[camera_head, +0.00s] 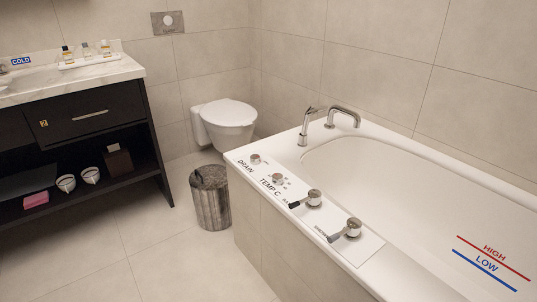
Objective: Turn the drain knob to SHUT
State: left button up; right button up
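The drain knob (255,159) is a small round chrome knob at the far left end of a white control panel (365,250) on the bathtub's near rim. The word DRAIN is printed beside it. The markings around the knob are too small to read, so I cannot tell which setting it points to. A second chrome knob (278,180) sits beside the label TEMP C. Neither of my grippers is in view, and nothing touches the knobs.
Two larger chrome knobs with dark levers (313,198) sit further along the panel. A faucet (344,117) and hand shower (306,127) stand at the tub's back corner. A metal bin (210,197) stands beside the tub.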

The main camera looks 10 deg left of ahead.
aim_at(255, 159)
jog(key=j+z, duration=0.15)
jog(key=z, duration=0.3)
jog(key=i+j+z, duration=0.1)
jog(key=z, duration=0.35)
jog(key=j+z, duration=0.2)
jog(key=z, duration=0.25)
jog(key=j+z, duration=0.25)
jog(key=k+j+z, duration=0.25)
jog(key=j, duration=0.15)
jog(key=j+z, duration=0.2)
jog(key=j, duration=0.15)
jog(key=k+j+z, duration=0.15)
jog(key=k+j, duration=0.15)
jog(key=j, duration=0.2)
jog(key=k+j+z, duration=0.2)
jog(key=j, duration=0.3)
jog(key=k+j, duration=0.35)
jog(key=j, duration=0.15)
jog(key=k+j, duration=0.35)
jog(key=j, duration=0.15)
jog(key=i+j, duration=0.3)
